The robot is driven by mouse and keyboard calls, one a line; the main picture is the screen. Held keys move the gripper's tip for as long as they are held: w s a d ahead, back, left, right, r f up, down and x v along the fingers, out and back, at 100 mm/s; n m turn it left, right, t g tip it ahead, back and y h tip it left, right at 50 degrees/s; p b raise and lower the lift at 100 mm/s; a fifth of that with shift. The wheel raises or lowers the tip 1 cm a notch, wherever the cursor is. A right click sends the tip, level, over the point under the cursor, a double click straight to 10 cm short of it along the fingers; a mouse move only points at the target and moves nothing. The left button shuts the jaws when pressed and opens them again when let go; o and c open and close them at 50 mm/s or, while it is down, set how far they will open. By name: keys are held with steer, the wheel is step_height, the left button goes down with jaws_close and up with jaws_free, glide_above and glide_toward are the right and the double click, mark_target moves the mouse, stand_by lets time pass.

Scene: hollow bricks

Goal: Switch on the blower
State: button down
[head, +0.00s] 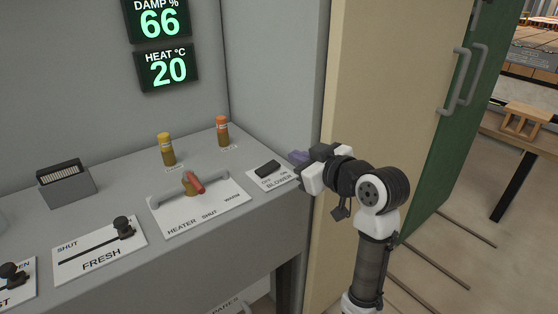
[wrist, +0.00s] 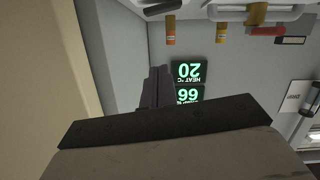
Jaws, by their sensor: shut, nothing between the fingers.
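The blower switch (head: 267,168) is a black rocker on a white plate (head: 284,179) marked OFF, ON and BLOWER. It sits at the right end of the grey console. I cannot tell which end of the rocker is pressed. My gripper (head: 294,157) is shut and empty, its purple fingers pointing left. It is just right of the switch and appears above the console, apart from the rocker. In the wrist view the shut fingers (wrist: 155,86) show in front of the wall, and a dark rocker (wrist: 161,7) shows at the top edge.
The heater lever (head: 194,183) with its red grip is left of the switch. Orange (head: 222,131) and yellow (head: 166,149) indicators stand behind. Displays read DAMP 66 (head: 159,23) and HEAT 20 (head: 168,69). A cream panel (head: 395,90) rises close behind my arm.

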steer(key=p, duration=0.2)
glide_above(278, 173)
steer(key=s, duration=0.1)
steer(key=shift+a+f, duration=0.2)
steer(key=shift+f, duration=0.35)
steer(key=shift+a+f, duration=0.2)
steer(key=shift+f, duration=0.35)
steer(key=f, duration=0.3)
steer(key=shift+w+d+f, duration=0.15)
steer(key=shift+w, duration=0.15)
steer(key=shift+f, duration=0.45)
steer(key=shift+w+d+f+m+p, duration=0.2)
steer(key=shift+f+m+p, duration=0.2)
steer(key=shift+m, duration=0.2)
steer(key=shift+r, duration=0.1)
